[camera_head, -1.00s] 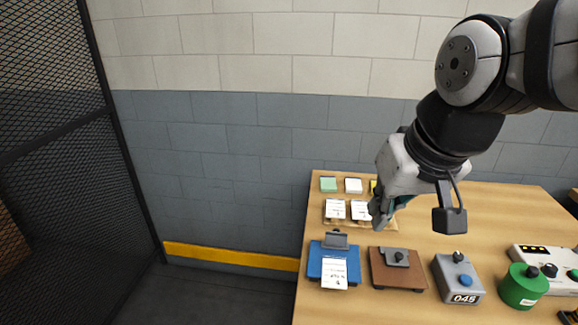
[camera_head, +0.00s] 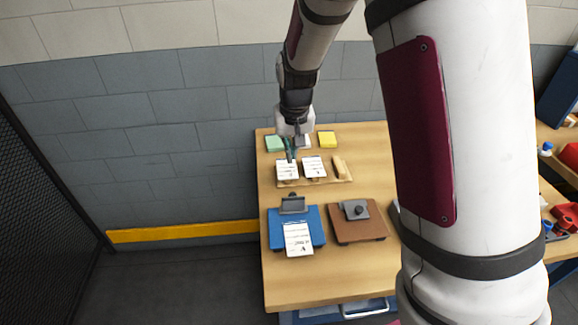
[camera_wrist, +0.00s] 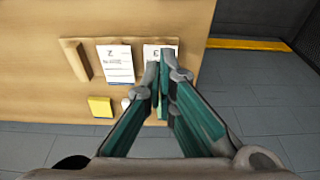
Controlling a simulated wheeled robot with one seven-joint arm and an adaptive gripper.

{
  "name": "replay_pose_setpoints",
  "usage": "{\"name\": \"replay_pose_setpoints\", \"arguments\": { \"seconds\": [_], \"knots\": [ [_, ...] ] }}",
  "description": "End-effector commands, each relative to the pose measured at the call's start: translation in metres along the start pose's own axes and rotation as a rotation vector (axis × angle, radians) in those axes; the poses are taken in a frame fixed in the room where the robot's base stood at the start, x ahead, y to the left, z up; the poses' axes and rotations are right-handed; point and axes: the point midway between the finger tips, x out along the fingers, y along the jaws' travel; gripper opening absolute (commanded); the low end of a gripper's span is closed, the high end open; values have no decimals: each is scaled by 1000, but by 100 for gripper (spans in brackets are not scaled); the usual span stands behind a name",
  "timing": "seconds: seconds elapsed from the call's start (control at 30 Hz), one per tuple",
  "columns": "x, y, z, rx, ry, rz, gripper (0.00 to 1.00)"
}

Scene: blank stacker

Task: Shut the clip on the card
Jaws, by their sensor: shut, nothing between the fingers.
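A blue board (camera_head: 314,218) with a grey clip (camera_head: 292,204) is near the table's left front. The clip's plate appears raised at the board's back edge. A white printed card (camera_head: 298,240) lies on the board and reaches its front edge, in front of the clip. My gripper (camera_head: 290,157) is shut and empty, well behind the board, above or beside the left card (camera_head: 287,170) on a wooden holder. In the wrist view my gripper's fingertips (camera_wrist: 166,54) are together, partly covering that card. The blue board is not seen there.
The wooden holder (camera_head: 343,180) bears a second card (camera_head: 314,167) and a wooden block (camera_head: 339,166). Green (camera_head: 275,144) and yellow (camera_head: 327,139) pads lie behind. A brown board (camera_head: 344,232) with a grey clip stands right of the blue one. My arm hides the table's right part.

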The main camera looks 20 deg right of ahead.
Motion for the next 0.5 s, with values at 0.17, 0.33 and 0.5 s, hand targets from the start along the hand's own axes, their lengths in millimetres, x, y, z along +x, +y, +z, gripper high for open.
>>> {"name": "replay_pose_setpoints", "arguments": {
  "seconds": [0.17,0.33,0.5],
  "knots": [
    [20,1,1,1,-4,1,0],
    [53,1,2,1,-5,1,0],
    [86,1,1,1,-4,0,0]
  ]
}}
